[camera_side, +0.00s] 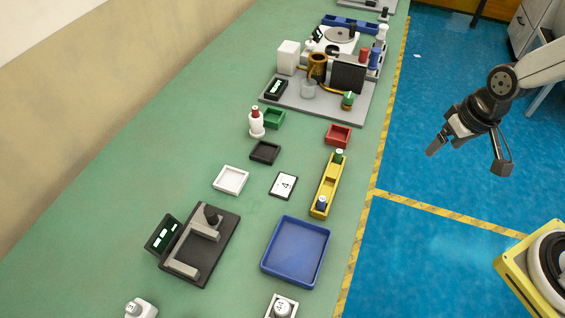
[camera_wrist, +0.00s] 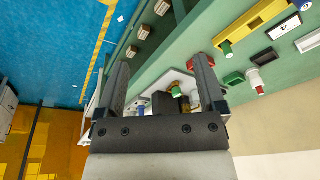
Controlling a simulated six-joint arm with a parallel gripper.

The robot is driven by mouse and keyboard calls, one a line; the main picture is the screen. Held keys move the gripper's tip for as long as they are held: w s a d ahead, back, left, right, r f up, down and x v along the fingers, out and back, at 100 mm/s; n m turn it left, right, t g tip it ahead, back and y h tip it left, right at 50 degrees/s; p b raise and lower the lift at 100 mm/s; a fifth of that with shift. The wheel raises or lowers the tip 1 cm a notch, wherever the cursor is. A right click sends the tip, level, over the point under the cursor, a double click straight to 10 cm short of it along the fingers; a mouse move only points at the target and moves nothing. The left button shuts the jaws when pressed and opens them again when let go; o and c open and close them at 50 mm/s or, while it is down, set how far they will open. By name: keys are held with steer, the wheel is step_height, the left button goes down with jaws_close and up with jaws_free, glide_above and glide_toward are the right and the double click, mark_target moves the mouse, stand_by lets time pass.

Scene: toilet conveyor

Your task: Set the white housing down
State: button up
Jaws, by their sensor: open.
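My gripper (camera_side: 467,158) is at the right of the side view, above the blue floor and off the bench. Its fingers are spread wide with nothing between them; the wrist view shows the open gripper (camera_wrist: 160,66) too. Several white parts could be the white housing, and I cannot tell which. A white stepped piece with a red top (camera_side: 257,126) stands upright on the green bench by the green tray (camera_side: 274,123); it also shows in the wrist view (camera_wrist: 263,58). A plain white block (camera_side: 288,55) stands on the grey station. None touches my gripper.
The green bench (camera_side: 120,215) holds a white tray (camera_side: 231,190), black tray (camera_side: 265,144), red tray (camera_side: 349,136), yellow rack (camera_side: 318,205), blue tray (camera_side: 264,258) and dark fixture (camera_side: 190,277). A grey station (camera_side: 276,97) stands behind. The bench's left side is clear.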

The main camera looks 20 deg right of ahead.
steer(key=shift+s+d+r+n, duration=0.15)
steer(key=shift+s+d+n, duration=0.15)
steer(key=shift+d+n, duration=0.1)
steer(key=shift+w, duration=0.1)
steer(key=n+t+y, duration=0.2)
steer(key=n+y, duration=0.8)
steer(key=n, duration=0.4)
glide_toward(259, 116)
steer(key=w+x, duration=0.1)
steer(key=x, duration=0.2)
steer(key=shift+x, duration=1.3)
steer(key=shift+s+a, duration=0.1)
steer(key=shift+s, duration=0.1)
steer(key=shift+x, duration=2.55)
